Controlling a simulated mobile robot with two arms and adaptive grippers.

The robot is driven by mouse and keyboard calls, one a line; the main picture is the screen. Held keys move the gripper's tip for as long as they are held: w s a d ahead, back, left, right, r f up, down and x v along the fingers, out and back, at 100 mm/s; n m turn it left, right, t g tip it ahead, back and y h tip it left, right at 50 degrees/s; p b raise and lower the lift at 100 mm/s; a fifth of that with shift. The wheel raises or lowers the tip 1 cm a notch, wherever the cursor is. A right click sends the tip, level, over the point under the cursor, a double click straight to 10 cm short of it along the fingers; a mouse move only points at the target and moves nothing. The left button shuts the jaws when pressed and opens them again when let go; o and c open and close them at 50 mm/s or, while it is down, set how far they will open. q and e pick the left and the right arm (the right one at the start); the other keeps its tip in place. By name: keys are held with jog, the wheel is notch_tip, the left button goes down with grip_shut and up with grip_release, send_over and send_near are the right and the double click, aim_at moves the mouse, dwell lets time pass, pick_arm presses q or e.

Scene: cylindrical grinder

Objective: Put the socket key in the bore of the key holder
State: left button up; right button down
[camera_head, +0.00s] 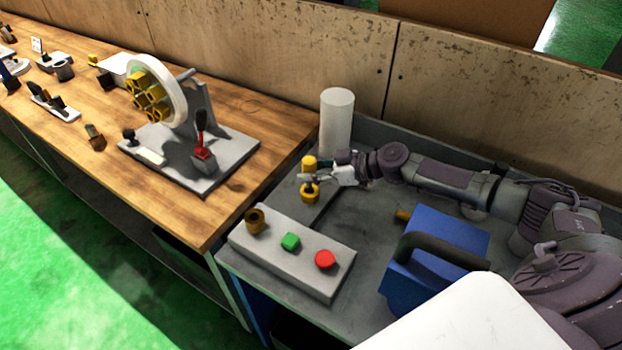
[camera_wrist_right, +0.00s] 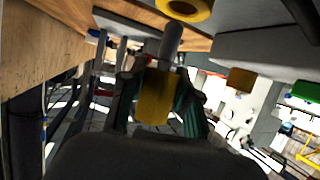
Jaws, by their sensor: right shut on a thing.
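The socket key has a yellow head (camera_head: 310,162) and a grey shaft that shows in the wrist view (camera_wrist_right: 171,42). My right gripper (camera_head: 328,177) is shut on the yellow head and holds the key roughly upright, shaft down. Below it is a yellow round collar (camera_head: 310,194), which looks like the key holder. In the wrist view, which is turned over, the collar's ring and dark opening (camera_wrist_right: 186,8) lie just beyond the shaft's end. Whether the shaft touches the collar or enters its bore I cannot tell. My left gripper is not in view.
A grey control box (camera_head: 290,260) with a brass knob, green button (camera_head: 290,241) and red button (camera_head: 325,259) stands in front. A white cylinder (camera_head: 337,120) stands behind the gripper. A blue box (camera_head: 445,235) with a dark handle is at right. The wooden bench (camera_head: 230,105) lies left.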

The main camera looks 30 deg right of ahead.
notch_tip(320, 180, down, 3)
jog(key=shift+s+f+p, duration=0.1)
jog(key=shift+f+p, duration=0.1)
jog(key=shift+p, duration=0.2)
jog(key=shift+f, duration=0.15)
jog(key=shift+f+b, duration=0.15)
jog(key=shift+b, duration=0.2)
jog(key=c, duration=0.8)
grip_release()
